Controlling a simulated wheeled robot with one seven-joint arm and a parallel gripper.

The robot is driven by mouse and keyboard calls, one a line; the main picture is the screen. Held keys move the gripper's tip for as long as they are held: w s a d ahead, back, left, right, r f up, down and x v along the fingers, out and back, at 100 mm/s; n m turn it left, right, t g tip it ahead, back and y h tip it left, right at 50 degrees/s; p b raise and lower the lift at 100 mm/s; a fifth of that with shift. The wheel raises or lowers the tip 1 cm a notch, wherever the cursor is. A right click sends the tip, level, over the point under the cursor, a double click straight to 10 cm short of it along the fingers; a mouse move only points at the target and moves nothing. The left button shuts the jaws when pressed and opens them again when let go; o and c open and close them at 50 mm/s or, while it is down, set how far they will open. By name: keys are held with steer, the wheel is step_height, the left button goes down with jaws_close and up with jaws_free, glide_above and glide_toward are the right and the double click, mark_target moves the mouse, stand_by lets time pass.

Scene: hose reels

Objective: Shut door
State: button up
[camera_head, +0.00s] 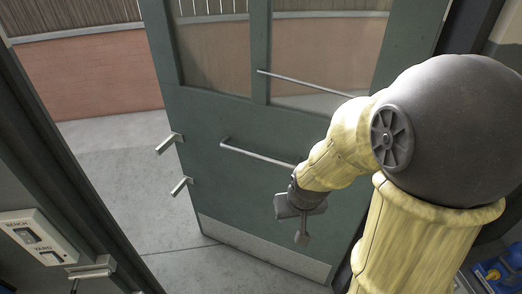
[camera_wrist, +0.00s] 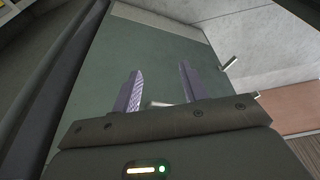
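The green door (camera_head: 240,190) stands open, with windows in its upper part and a metal kick plate (camera_head: 262,252) at its bottom. Two lever handles (camera_head: 181,186) stick out near its left free edge, one above the other. A horizontal bar (camera_head: 256,154) crosses the door's middle, and its right end is hidden behind my arm. My gripper (camera_head: 292,225) is in front of the door, below and right of that bar. In the wrist view my gripper (camera_wrist: 160,78) has its two fingers apart, with the door (camera_wrist: 150,55) beyond them. A short pale piece shows between the fingers; I cannot tell whether it touches them.
The dark door frame (camera_head: 75,175) runs down the left, with a switch panel labelled BENCH and YARD (camera_head: 38,238) beside it. Outside lie open concrete (camera_head: 110,150) and a brick wall (camera_head: 90,75). Blue and yellow items (camera_head: 497,270) sit at the lower right.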

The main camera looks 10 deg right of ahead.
mark_target(258, 145)
steer(key=w+a+f+m+t+y+b, duration=0.1)
steer(key=w+a+f+t+y, duration=0.15)
steer(key=w+a+f, duration=0.35)
steer(key=w+a+f+m+t+y+b, duration=0.1)
steer(key=w+a+f+t, duration=0.15)
steer(key=w, duration=0.45)
steer(key=w+a+f+m+t+y+b, duration=0.1)
steer(key=w+a+f+t+y+b, duration=0.15)
steer(key=w+a+f, duration=0.35)
steer(key=w+d+f+m+t+h+b, duration=0.1)
steer(key=w+d+m+t+h, duration=0.3)
steer(key=m, duration=1.2)
steer(key=d+f+t+h, duration=0.1)
steer(key=d+t+h, duration=0.2)
steer(key=t+h, duration=0.1)
steer(key=shift+d+f+t+h+b, duration=0.2)
steer(key=shift+f+t+h+b, duration=0.2)
steer(key=shift+h, duration=0.3)
steer(key=shift+w, duration=0.1)
steer(key=p+x, duration=0.5)
steer(key=x, duration=1.2)
steer(key=shift+w, duration=0.15)
steer(key=shift+c, duration=0.2)
jaws_close()
